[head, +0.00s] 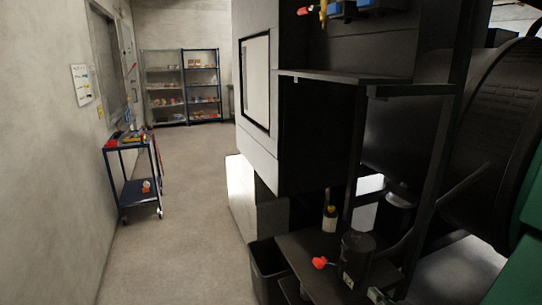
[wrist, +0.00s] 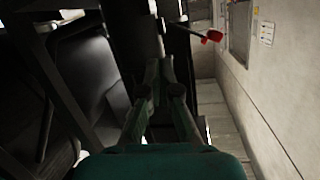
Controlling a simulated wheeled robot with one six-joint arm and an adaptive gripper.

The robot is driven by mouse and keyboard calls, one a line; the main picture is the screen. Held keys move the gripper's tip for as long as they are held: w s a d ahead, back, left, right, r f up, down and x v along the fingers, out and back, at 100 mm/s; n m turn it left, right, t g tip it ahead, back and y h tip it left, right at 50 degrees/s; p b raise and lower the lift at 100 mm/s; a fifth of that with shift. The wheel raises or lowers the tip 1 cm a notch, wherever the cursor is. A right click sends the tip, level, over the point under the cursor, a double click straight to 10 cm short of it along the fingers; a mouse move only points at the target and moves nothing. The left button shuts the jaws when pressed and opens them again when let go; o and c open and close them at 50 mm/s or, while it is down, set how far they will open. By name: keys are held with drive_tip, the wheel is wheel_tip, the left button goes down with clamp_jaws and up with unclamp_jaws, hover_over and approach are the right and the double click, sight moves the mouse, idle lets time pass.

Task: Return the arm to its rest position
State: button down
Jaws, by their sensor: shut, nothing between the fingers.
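My gripper (wrist: 160,72) shows in the middle of the wrist view, its dark fingers pointing up the picture above a green body. The fingers are close together and shut, with nothing seen between them. The gripper hangs in a narrow space between dark machine frames on the left and a pale wall on the right. The gripper is not seen in the head view.
A dark genset cabinet (head: 309,140) and its frame fill the right of the head view. A red-tipped lever (wrist: 212,36) is near the gripper in the wrist view. A blue cart (head: 129,186) stands by the left wall. Shelves (head: 203,85) stand behind; the aisle floor is clear.

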drive_tip(key=s+a+f+m+h, duration=0.1)
drive_tip(key=s+a+f, duration=0.1)
drive_tip(key=s+f, duration=0.45)
drive_tip(key=s+a+f+m+h, duration=0.1)
drive_tip(key=s+a+f+h, duration=0.15)
drive_tip(key=s, duration=0.75)
drive_tip(key=s+a+f+m+h, duration=0.1)
drive_tip(key=s+a+f, duration=0.1)
drive_tip(key=s+f, duration=0.45)
drive_tip(key=s+a+r, duration=0.1)
drive_tip(key=s+r, duration=0.3)
drive_tip(key=s, duration=0.5)
drive_tip(key=s+a+r+n, duration=0.1)
drive_tip(key=s+r, duration=0.3)
drive_tip(key=s, duration=0.5)
drive_tip(key=s+a+r+n, duration=0.1)
drive_tip(key=s+r, duration=0.3)
drive_tip(key=s, duration=0.5)
drive_tip(key=shift+s+a+y, duration=0.3)
drive_tip(key=shift+a+y, duration=0.05)
drive_tip(key=shift+a, duration=0.15)
